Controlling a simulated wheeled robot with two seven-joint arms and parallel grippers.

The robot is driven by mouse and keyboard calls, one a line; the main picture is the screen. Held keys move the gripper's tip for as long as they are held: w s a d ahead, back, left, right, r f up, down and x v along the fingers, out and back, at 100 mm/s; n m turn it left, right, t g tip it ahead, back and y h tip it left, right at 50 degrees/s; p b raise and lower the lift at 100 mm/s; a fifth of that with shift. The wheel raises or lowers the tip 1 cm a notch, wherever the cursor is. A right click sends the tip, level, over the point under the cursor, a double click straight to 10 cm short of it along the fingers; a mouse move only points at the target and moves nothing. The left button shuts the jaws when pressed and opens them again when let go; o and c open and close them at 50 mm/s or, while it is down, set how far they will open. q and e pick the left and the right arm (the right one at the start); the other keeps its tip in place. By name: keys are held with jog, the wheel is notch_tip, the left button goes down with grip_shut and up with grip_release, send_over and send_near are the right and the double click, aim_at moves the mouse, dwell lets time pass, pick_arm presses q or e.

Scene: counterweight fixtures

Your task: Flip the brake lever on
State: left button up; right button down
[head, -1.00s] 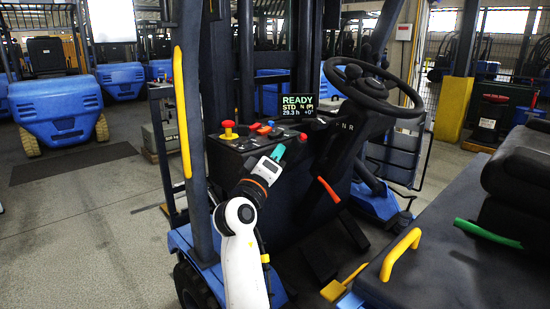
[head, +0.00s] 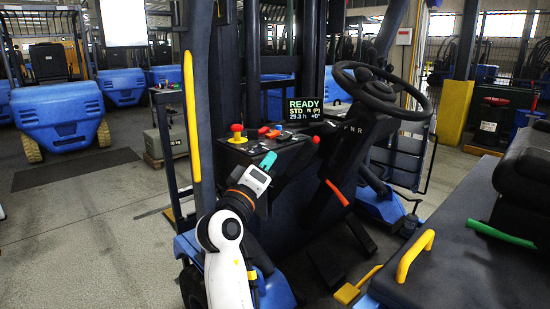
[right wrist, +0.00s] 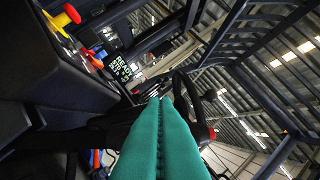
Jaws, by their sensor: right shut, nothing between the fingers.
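A lever with an orange-red grip (head: 337,193) slants on the dark panel below the steering wheel; I cannot tell for sure that it is the brake lever. On the console to its left are a red mushroom knob on a yellow base (head: 237,133), small orange and red levers (head: 269,132) and a red knob (head: 316,139). My right gripper (head: 268,160), with teal fingers, is shut and empty at the console's near edge, left of and above the slanted lever. In the right wrist view the teal fingers (right wrist: 161,104) are together, with the mushroom knob (right wrist: 72,13) at upper left.
The display (head: 305,110) reads READY, STD, N and (P). The steering wheel (head: 378,90) is to its right. A yellow handle (head: 415,255) and a green-gripped lever (head: 500,234) are by the seat. A dark mast post with a yellow rail (head: 191,115) stands left of my arm.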

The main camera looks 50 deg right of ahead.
jog(key=v, duration=0.3)
jog(key=shift+w+a, duration=0.15)
jog(key=shift+a, duration=0.05)
dwell(0.4)
